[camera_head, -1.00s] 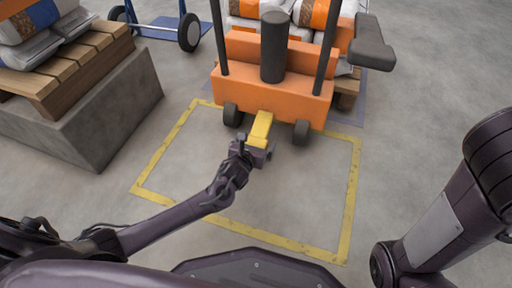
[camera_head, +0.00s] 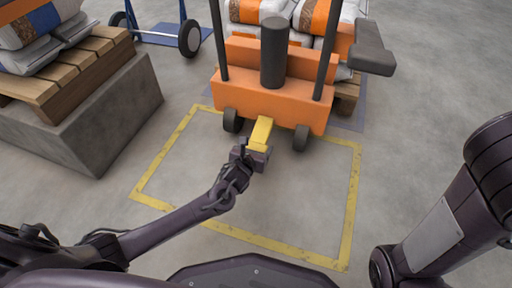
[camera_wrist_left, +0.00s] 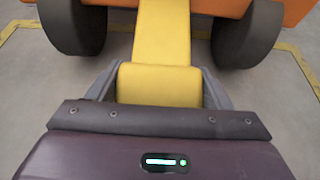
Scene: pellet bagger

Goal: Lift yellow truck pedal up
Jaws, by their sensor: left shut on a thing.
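The yellow pedal (camera_head: 260,132) sticks out from the low front of the orange truck (camera_head: 275,102), between its two dark wheels. My left gripper (camera_head: 257,150) is at the pedal's near end. In the left wrist view the pedal (camera_wrist_left: 162,45) runs toward me from the truck (camera_wrist_left: 225,5). Its wide end sits between the two grey fingers of my left gripper (camera_wrist_left: 160,88), which is shut on it. My right gripper is out of view; only my right arm shows at the right.
A yellow floor outline (camera_head: 350,205) surrounds the bare floor before the truck. A pallet of bags (camera_head: 75,65) on a grey block (camera_head: 110,115) stands at the left. A blue cart (camera_head: 160,30) is behind. Bags (camera_head: 300,15) are stacked behind the truck.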

